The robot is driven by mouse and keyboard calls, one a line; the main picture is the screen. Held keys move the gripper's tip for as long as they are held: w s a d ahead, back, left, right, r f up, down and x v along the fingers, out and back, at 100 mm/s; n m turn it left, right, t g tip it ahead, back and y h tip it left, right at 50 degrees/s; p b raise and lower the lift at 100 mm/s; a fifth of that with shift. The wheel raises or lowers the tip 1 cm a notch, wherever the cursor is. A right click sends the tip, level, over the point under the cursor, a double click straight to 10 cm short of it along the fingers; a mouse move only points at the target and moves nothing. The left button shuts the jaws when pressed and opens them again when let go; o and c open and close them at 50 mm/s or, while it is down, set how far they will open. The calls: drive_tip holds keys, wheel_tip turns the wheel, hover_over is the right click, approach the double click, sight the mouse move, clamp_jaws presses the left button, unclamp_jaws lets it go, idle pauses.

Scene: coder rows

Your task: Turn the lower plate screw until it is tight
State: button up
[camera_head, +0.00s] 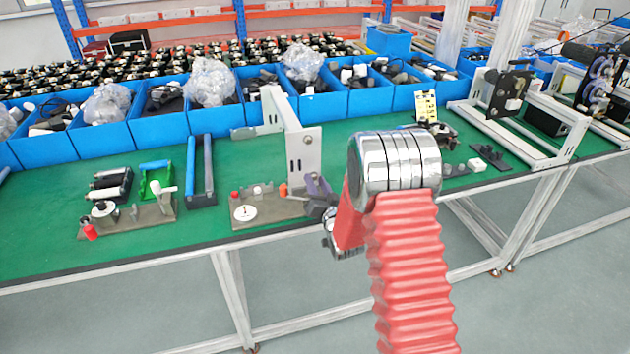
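A white upright plate (305,151) with a dark round spot near its upper part stands on the green table. In front of it is a grey fixture base (265,207) with a white disc and small red and orange knobs. My gripper (312,196) is at the right end of this base, close below the plate. My red arm with its silver joint covers the area to the right of it. The gripper's fingers are small and dark, and I cannot see whether they hold anything. I cannot make out the lower plate screw.
Blue bins (160,124) with parts and plastic bags line the back of the green table (40,225). At left are a second fixture (135,215) with a red-capped piece and a blue-railed tray (202,171). A white frame (535,135) stands at right.

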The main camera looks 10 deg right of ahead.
drive_tip(key=n, duration=0.9)
drive_tip(key=shift+n, duration=0.4)
drive_tip(key=shift+d, duration=0.1)
drive_tip(key=shift+c, duration=0.6)
clamp_jaws()
